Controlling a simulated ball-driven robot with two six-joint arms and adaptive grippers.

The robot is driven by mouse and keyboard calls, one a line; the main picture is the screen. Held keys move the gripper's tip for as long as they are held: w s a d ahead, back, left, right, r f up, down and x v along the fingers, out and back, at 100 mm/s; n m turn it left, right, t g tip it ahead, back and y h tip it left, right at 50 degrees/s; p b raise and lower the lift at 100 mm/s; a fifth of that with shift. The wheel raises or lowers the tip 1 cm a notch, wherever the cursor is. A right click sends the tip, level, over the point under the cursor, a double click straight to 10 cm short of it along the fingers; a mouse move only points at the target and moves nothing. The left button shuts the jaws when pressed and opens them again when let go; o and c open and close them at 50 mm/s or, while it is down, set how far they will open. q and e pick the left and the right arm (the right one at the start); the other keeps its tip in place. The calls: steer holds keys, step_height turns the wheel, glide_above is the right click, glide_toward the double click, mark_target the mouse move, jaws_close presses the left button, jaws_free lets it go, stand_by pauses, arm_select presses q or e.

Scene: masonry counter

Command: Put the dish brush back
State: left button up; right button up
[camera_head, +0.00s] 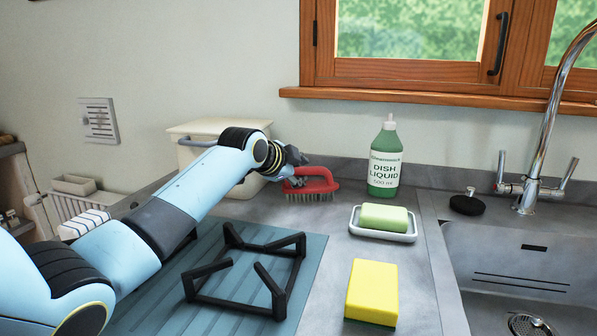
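The red dish brush (322,184) has a looped handle and pale bristles facing down. It is at the back of the counter, left of the green dish liquid bottle. My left gripper (297,178) reaches in from the left and is right at the left part of the brush handle. Its fingers are small and partly hidden by the wrist and the handle, so I cannot tell whether they are closed on it. I also cannot tell whether the bristles touch the counter. My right gripper is out of view.
The dish liquid bottle (385,160), green soap on a white dish (382,235) and a yellow sponge (372,292) are to the right. A cream bin (182,150) stands behind my arm. A black pan support (236,294) is in front. The sink (520,262) is at right.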

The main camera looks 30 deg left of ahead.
arm_select(q)
steer(key=shift+s+f, duration=0.1)
steer(key=v, duration=1.2)
